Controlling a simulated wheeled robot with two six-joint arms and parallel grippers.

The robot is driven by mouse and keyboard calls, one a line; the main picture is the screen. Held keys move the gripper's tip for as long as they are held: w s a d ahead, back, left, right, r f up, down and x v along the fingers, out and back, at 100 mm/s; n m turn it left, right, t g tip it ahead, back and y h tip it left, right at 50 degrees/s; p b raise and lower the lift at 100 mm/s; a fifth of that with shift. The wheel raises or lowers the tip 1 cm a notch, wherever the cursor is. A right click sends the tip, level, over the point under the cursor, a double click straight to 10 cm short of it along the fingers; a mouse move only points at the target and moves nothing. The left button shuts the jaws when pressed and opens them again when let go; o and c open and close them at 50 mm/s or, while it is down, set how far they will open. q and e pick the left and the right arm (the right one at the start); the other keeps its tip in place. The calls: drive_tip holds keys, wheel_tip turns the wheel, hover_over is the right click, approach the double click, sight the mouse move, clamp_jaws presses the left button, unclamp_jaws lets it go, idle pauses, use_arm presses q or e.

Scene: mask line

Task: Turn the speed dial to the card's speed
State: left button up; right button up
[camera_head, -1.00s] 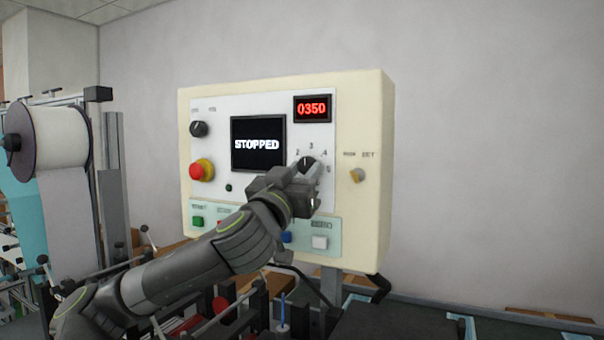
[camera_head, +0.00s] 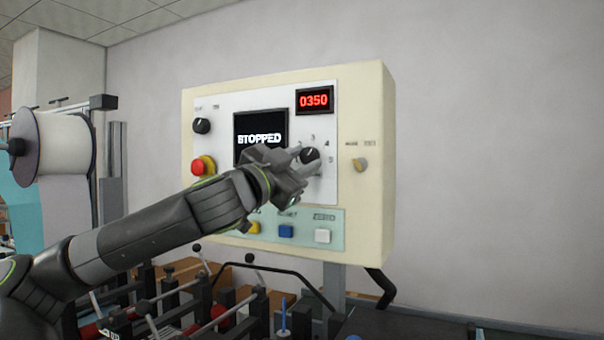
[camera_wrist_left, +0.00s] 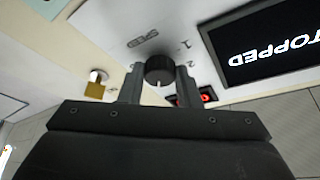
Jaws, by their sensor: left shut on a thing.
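The speed dial (camera_head: 310,156) is a round black knob on the control panel's white plate, with numbers around it; 3, 4 and 5 show in the head view. My left gripper (camera_head: 306,162) is shut on it, one finger on each side. In the left wrist view the dial (camera_wrist_left: 159,70) sits between the two fingertips, and a white mark on it points toward the bottom of the picture. Numbers 1 and 2 show beside it there; the right finger covers part of the scale. No speed card is visible. My right gripper is not in view.
The panel screen (camera_head: 260,138) reads STOPPED, and the red display (camera_head: 314,100) reads 0350. A red stop button (camera_head: 202,166), a small black knob (camera_head: 202,126), a key switch (camera_head: 360,164) and blue (camera_head: 286,231) and white (camera_head: 323,236) buttons are nearby. A film roll (camera_head: 62,145) stands left.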

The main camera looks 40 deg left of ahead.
use_arm(q)
drive_tip(key=shift+a+m+g+h+b, duration=0.1)
drive_tip(key=shift+m+g+h+b, duration=0.4)
drive_tip(key=shift+m, duration=1)
drive_tip(key=shift+r+h, duration=0.1)
drive_tip(key=shift+h, duration=0.2)
drive_tip(key=o, duration=1)
